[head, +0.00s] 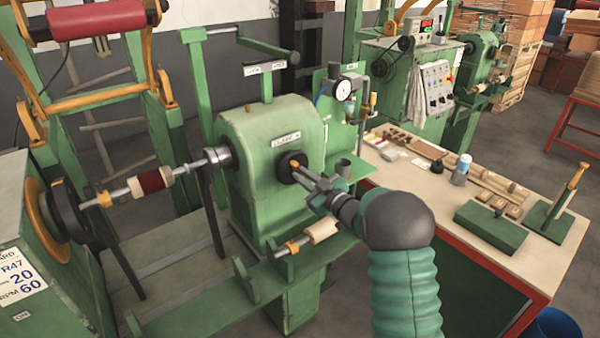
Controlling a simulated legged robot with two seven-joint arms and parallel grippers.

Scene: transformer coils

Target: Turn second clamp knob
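A dark round knob (288,167) with a small orange part at its centre is on the front face of the green machine housing (262,125), below a white label plate. My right gripper (299,172) reaches it from the lower right, with its fingertips at the knob's right side. The fingers are thin and partly overlap the knob, so I cannot tell whether they are open, shut or gripping it. My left gripper is not in view.
A shaft with a dark red coil (151,181) runs left of the housing. A pale roller (322,231) sits on the green rail below my gripper. A dial gauge (343,89) stands behind. The workbench (490,232) at right holds a green block (491,228) and small parts.

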